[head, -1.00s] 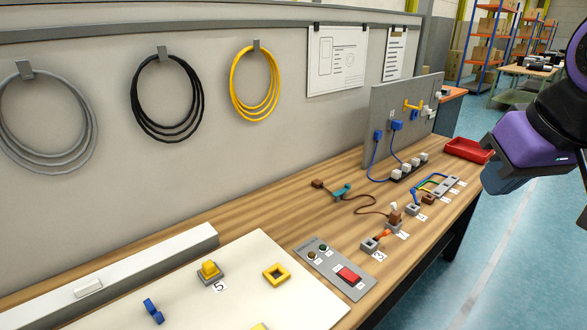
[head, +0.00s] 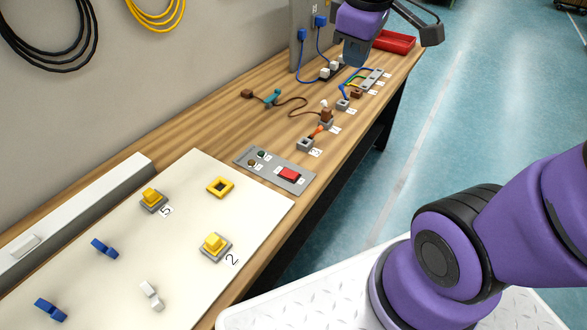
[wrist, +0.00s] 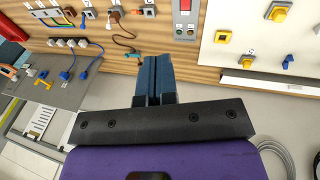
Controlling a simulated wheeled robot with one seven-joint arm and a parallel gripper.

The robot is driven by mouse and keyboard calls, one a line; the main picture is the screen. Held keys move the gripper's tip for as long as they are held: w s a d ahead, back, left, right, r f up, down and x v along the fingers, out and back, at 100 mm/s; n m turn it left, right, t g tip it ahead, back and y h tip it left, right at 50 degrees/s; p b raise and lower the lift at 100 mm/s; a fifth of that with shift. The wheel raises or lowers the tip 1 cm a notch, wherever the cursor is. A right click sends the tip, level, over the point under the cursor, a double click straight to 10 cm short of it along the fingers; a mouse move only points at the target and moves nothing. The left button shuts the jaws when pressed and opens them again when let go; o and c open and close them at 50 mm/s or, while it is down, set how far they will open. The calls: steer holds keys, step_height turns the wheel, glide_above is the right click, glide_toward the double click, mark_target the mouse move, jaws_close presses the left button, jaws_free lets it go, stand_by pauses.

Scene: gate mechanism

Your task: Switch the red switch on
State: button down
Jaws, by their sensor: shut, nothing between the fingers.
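Two small round dark lamps, one brownish and one green, sit at the panel's left end. I cannot tell the rocker's position. In the wrist view the red switch (wrist: 185,5) shows at the top edge, partly cut off. My gripper (wrist: 154,60) is shut and empty, its blue fingers together. In the head view my gripper (head: 354,52) hangs near the far end of the bench, beyond and apart from the switch. Its fingertips are hard to make out there.
A white board (head: 190,215) with yellow and blue parts fills the near bench. Sockets, plugs and cables lie beyond the panel, with a blue-plugged upright board (head: 301,60) and a red tray (head: 394,42) at the far end. The space above the panel looks clear.

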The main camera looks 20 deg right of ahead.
steer(key=w+a+f+n+g, duration=0.2)
steer(key=w+a+f+n, duration=0.1)
steer(key=w+f+n, duration=0.7)
steer(key=n+g, duration=0.2)
steer(key=n, duration=0.4)
glide_above(295, 175)
steer(key=w, duration=0.2)
step_height(295, 175, down, 13)
steer(key=shift+a+f+n+y, duration=0.3)
steer(key=shift+a+f+n, duration=0.3)
steer(key=shift+a+f, duration=0.1)
steer(key=shift+r, duration=0.1)
steer(key=shift+s, duration=0.1)
steer(key=f, duration=0.4)
steer(key=s+f, duration=0.1)
steer(key=f, duration=0.4)
steer(key=d+f, duration=0.1)
steer(key=f, duration=0.4)
steer(key=shift+s, duration=0.25)
